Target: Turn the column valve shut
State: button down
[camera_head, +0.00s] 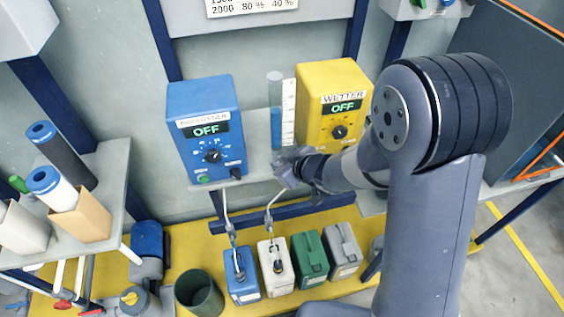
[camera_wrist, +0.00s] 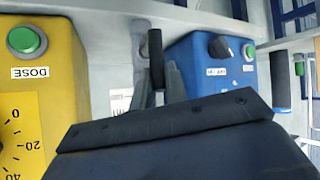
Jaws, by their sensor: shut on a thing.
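The calibration column (camera_head: 276,128) stands between the blue and yellow pump boxes, with blue liquid in its lower part and a white scale (camera_head: 289,112) beside it. My gripper (camera_head: 290,166) is just below the column, where it hides most of the column valve. In the wrist view a black valve handle (camera_wrist: 155,50) runs down between the grey fingers of my gripper (camera_wrist: 165,80). The fingers are closed on the handle. The valve's body is mostly hidden, so I cannot tell how far it is turned.
The blue pump box (camera_head: 205,125) and yellow WETTER box (camera_head: 332,85) flank the column closely; both displays read OFF. Blue (camera_head: 241,277), white (camera_head: 275,265) and green (camera_head: 309,258) canisters stand below, with thin pipes rising from two. A side shelf (camera_head: 115,185) holds cylinders at left.

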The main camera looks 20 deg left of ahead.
dwell(0.3)
jog(key=c, duration=1.5)
grip_release()
jog(key=shift+o, duration=0.2)
jog(key=p+v, duration=0.2)
jog(key=v, duration=0.8)
jog(key=shift+s+d+r, duration=0.15)
jog(key=shift+d+r, duration=0.1)
jog(key=b+x, duration=0.2)
jog(key=x, duration=0.9)
jog(key=shift+d, duration=0.15)
